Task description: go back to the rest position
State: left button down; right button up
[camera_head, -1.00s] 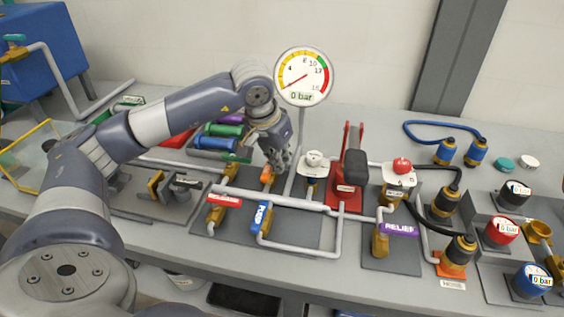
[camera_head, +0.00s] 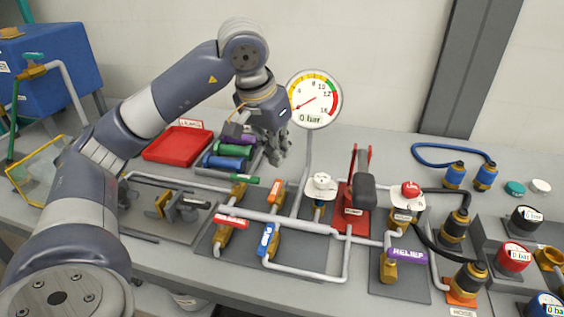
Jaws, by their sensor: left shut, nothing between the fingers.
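My left gripper (camera_head: 277,150) is shut and empty. It hangs above the pipework of the skid, in front of the pressure gauge's lower left side and clear of the valves below it. My left arm comes in from the left and arches over the bench. Below and around the gripper stand an orange-handled valve (camera_head: 276,192), a red-handled valve (camera_head: 231,221) and a blue-handled valve (camera_head: 266,239). My right gripper is not in view.
The round gauge (camera_head: 314,100) on its post reads 0 bar. A red hand pump (camera_head: 360,190), a purple relief handle (camera_head: 407,254) and hose couplings stand to the right. A red tray (camera_head: 178,146) and a blue tank (camera_head: 50,70) are at the left. The back wall is close behind.

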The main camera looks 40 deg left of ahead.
pick_arm(q)
jog(key=shift+r, duration=0.3)
dwell(0.4)
